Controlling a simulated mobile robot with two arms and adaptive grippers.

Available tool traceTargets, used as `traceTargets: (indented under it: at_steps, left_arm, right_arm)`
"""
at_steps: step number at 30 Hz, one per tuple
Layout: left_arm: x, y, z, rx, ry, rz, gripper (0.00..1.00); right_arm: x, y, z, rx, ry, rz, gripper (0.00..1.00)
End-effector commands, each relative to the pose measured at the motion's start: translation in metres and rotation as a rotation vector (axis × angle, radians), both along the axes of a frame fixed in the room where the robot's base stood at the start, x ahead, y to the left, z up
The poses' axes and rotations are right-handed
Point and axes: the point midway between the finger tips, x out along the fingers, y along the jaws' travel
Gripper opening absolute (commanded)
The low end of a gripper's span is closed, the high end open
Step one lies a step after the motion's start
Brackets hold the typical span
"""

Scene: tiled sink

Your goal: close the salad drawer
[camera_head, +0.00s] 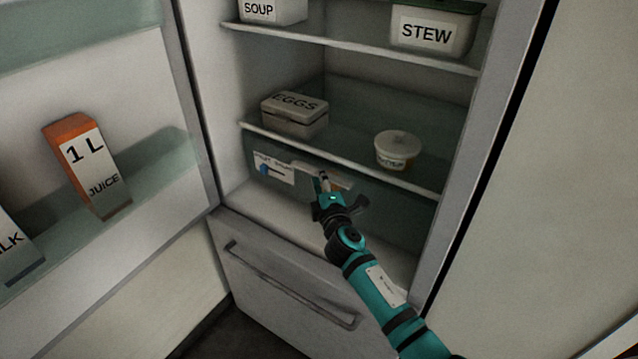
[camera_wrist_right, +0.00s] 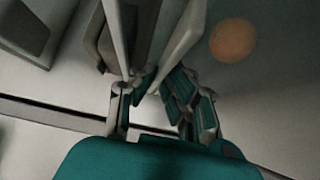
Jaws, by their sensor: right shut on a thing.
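The salad drawer (camera_head: 395,212) is a greenish see-through drawer under the lower fridge shelf, with a white label and a blue slider (camera_head: 264,170) on its left. Its front looks roughly in line with the shelf edge; I cannot tell how far out it stands. Its pale handle (camera_head: 306,168) sits at the front's middle, partly hidden by my right gripper (camera_head: 324,182). My right gripper is shut on this handle. In the right wrist view, pale bars (camera_wrist_right: 184,42) of the handle run between the fingers of the gripper (camera_wrist_right: 153,88). My left gripper is not in view.
An egg box (camera_head: 294,115) and a white tub (camera_head: 397,150) stand on the shelf (camera_head: 340,158) above the drawer. The open fridge door at left holds a juice carton (camera_head: 90,165). A closed lower drawer (camera_head: 285,285) lies below. A round orange thing (camera_wrist_right: 233,40) shows in the wrist view.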

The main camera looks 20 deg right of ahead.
Motion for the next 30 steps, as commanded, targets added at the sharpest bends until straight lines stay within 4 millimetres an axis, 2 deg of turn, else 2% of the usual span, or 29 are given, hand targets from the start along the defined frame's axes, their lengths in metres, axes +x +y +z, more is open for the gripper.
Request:
traceTargets:
  at_steps: [1, 2, 3, 7, 15, 19, 23, 30]
  left_arm:
    - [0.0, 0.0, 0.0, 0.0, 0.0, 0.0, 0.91]
    - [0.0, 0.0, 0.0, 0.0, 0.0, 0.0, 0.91]
    - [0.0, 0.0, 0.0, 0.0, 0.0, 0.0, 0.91]
    - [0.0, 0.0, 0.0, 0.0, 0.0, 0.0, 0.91]
    - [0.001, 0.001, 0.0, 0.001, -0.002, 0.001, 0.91]
    - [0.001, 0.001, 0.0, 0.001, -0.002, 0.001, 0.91]
    - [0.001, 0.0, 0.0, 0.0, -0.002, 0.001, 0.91]
    - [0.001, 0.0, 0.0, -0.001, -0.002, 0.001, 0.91]
  right_arm:
    - [0.001, -0.003, 0.001, -0.002, -0.001, -0.008, 0.0]
    - [0.001, -0.003, 0.002, -0.002, -0.001, -0.008, 0.09]
    - [0.001, -0.004, 0.002, -0.002, -0.002, -0.008, 0.15]
    - [0.001, -0.003, 0.001, -0.002, -0.001, -0.008, 0.31]
    - [0.0, -0.003, 0.001, -0.002, 0.0, -0.007, 0.31]
    - [-0.008, -0.001, 0.0, -0.002, 0.0, -0.006, 0.31]
    - [-0.03, 0.002, 0.0, -0.003, 0.0, -0.004, 0.31]
    - [-0.082, 0.009, 0.0, -0.001, 0.001, -0.005, 0.31]
